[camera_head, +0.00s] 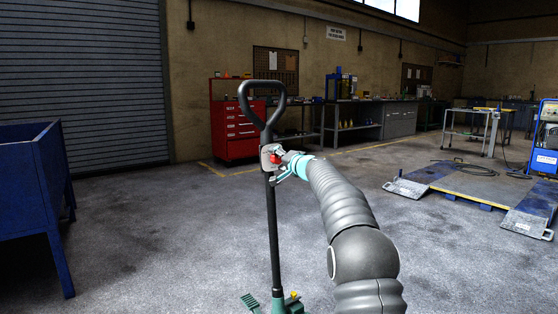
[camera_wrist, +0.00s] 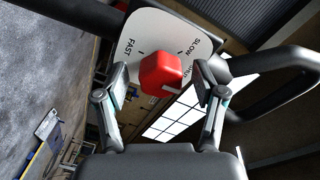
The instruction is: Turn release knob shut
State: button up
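The red release knob (camera_wrist: 162,72) sits on a white dial plate (camera_wrist: 148,30) marked FAST and SLOW. A third word beside SLOW is partly hidden by the knob and a finger. In the head view the knob (camera_head: 275,158) shows as a small red spot on the black upright handle (camera_head: 273,225) of the trolley jack, below its loop grip. My gripper (camera_wrist: 162,78) is open, with one finger on each side of the knob and a visible gap on both sides. It also shows at the handle in the head view (camera_head: 283,166).
The green jack base (camera_head: 284,304) is at the bottom edge. A blue bin (camera_head: 25,170) stands at left, a red tool cabinet (camera_head: 234,125) behind. A low platform lift (camera_head: 478,188) lies at right. The floor around the handle is clear.

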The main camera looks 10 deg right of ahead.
jog(key=v, duration=1.2)
dwell(0.4)
